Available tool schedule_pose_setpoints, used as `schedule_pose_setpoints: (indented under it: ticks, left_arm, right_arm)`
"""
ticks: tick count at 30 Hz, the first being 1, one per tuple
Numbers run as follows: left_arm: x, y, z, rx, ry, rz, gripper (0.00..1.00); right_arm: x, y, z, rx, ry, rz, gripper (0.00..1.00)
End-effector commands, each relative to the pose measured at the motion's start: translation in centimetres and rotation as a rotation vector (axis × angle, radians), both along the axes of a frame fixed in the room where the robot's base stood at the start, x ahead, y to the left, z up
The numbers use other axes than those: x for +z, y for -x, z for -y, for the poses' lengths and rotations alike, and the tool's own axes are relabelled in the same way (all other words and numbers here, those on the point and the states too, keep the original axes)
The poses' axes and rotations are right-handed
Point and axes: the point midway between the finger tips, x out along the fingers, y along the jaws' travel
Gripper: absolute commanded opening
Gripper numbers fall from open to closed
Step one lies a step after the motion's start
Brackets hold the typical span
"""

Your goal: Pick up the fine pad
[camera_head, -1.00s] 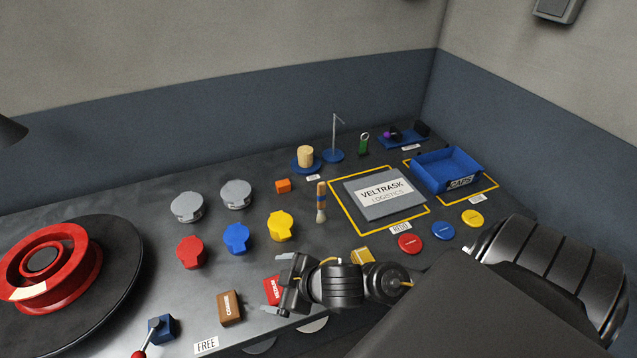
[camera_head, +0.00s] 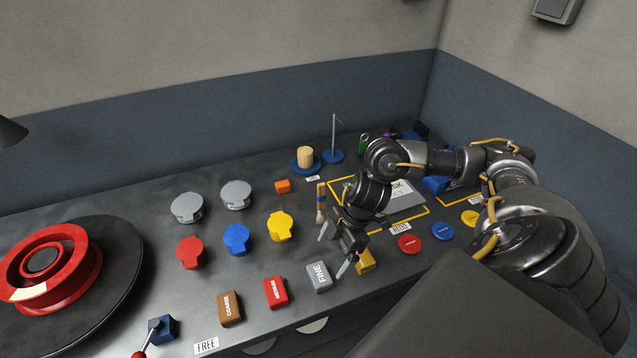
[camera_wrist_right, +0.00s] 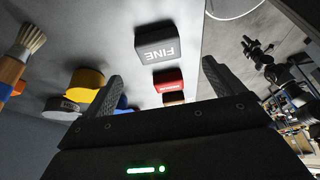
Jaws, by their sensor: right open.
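The fine pad (camera_head: 319,276) is a grey block marked FINE, lying on the dark bench near its front edge. My right gripper (camera_head: 333,254) is open and empty just above and behind the pad, its fingers apart and not around it. In the right wrist view the fine pad (camera_wrist_right: 156,42) shows beyond and between the two open fingers (camera_wrist_right: 160,85). My left gripper is not in view.
A red pad (camera_head: 276,292) and a brown pad (camera_head: 229,308) lie left of the fine pad. A yellow block (camera_head: 366,262) sits close on its right.

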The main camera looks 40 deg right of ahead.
Motion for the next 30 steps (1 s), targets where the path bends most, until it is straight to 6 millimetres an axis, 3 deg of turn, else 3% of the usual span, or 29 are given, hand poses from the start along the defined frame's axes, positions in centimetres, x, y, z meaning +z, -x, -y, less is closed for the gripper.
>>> schedule_pose_setpoints:
  ticks: [6,14,22,30]
  left_arm:
    - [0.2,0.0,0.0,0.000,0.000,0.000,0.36]
    - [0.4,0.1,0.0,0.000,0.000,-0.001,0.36]
    - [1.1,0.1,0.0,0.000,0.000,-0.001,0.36]
    - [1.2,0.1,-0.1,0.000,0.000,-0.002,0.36]
  right_arm:
    - [-2.6,-0.3,-1.1,0.000,-0.001,0.000,0.94]
    - [-3.4,-0.5,-1.4,0.000,-0.002,0.001,0.94]
    - [-7.0,-1.1,-2.5,-0.001,-0.001,0.000,0.94]
    - [-7.9,-1.2,-2.8,0.001,0.000,0.004,0.94]
